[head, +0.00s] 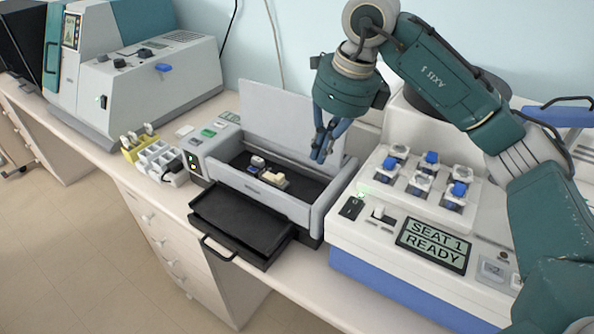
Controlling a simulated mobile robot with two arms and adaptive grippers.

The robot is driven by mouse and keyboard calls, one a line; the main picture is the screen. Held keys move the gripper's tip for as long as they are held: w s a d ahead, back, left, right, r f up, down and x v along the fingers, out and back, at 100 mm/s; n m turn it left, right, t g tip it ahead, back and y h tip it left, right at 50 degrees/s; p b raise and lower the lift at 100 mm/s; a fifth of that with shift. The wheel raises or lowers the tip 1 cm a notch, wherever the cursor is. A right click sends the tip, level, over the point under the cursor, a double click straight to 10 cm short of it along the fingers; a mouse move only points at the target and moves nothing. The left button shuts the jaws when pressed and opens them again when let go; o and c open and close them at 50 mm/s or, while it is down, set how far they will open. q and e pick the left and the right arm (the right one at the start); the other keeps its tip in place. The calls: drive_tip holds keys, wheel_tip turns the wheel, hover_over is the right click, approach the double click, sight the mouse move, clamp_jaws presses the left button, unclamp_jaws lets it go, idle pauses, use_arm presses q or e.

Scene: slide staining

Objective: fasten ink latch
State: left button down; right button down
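A grey bench device (262,198) stands in the middle of the counter with its grey lid (290,118) raised at the back. I cannot tell for sure which part is the ink latch. My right gripper (319,160) points down above the right end of the bay, in front of the lid. Its blue fingers come together at the tips, with nothing seen between them. My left gripper is out of view.
A black drawer (240,222) sticks out of the device's front. To the right is a white machine with several blue and clear-capped jars and a screen (434,246) reading "SEAT 1 READY". A white rack (163,157) stands left, before a large grey machine (150,85).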

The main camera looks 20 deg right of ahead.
sight(274, 176)
drive_tip(key=p+x, duration=0.3)
drive_tip(key=x, duration=0.7)
drive_tip(key=shift+a, duration=0.1)
drive_tip(key=shift+w+a+r+p, duration=0.2)
drive_tip(key=shift+w+a+p, duration=0.7)
drive_tip(key=shift+w, duration=0.2)
drive_tip(key=shift+w+a+f, duration=0.2)
drive_tip(key=shift+w+a, duration=0.15)
drive_tip(key=shift+w, duration=0.2)
drive_tip(key=shift+d, duration=0.1)
